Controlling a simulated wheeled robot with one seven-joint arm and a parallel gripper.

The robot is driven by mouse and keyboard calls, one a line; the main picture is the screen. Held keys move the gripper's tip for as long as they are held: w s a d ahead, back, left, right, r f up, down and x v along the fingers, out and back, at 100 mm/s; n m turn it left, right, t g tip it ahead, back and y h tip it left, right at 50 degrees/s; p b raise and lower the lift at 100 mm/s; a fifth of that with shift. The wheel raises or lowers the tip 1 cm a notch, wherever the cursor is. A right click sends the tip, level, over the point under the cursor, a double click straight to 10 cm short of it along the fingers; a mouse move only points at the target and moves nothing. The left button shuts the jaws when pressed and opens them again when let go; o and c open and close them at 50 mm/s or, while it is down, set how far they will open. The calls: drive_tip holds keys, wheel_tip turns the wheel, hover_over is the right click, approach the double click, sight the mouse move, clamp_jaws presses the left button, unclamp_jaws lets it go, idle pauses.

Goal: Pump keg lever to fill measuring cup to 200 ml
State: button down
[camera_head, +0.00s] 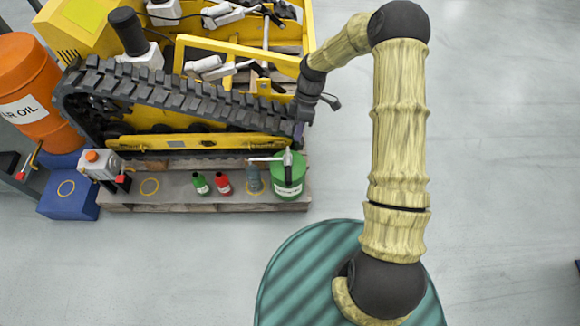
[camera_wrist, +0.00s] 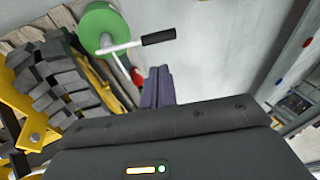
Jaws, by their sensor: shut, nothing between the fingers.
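A green keg (camera_head: 287,186) with a white label stands at the right end of the pallet. In the wrist view the keg (camera_wrist: 104,22) is at upper left, with the black handle (camera_wrist: 159,38) ahead of the fingers. A bluish see-through vessel (camera_head: 254,180), likely the measuring cup, stands left of the keg; its fill level is too small to read. My gripper (camera_head: 299,133) is shut and empty, just behind the keg in the head view and apart from the handle; its fingers show in the wrist view (camera_wrist: 158,86).
A black rubber track (camera_head: 180,100) of a yellow machine runs behind the pallet (camera_head: 230,206). A green bottle (camera_head: 200,184) and a red bottle (camera_head: 224,184) stand left of the vessel. An orange barrel (camera_head: 28,75) stands far left.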

sight(288, 173)
idle(0.3)
drive_tip(key=b+x, duration=0.2)
drive_tip(key=x, duration=1.2)
drive_tip(key=shift+w, duration=0.1)
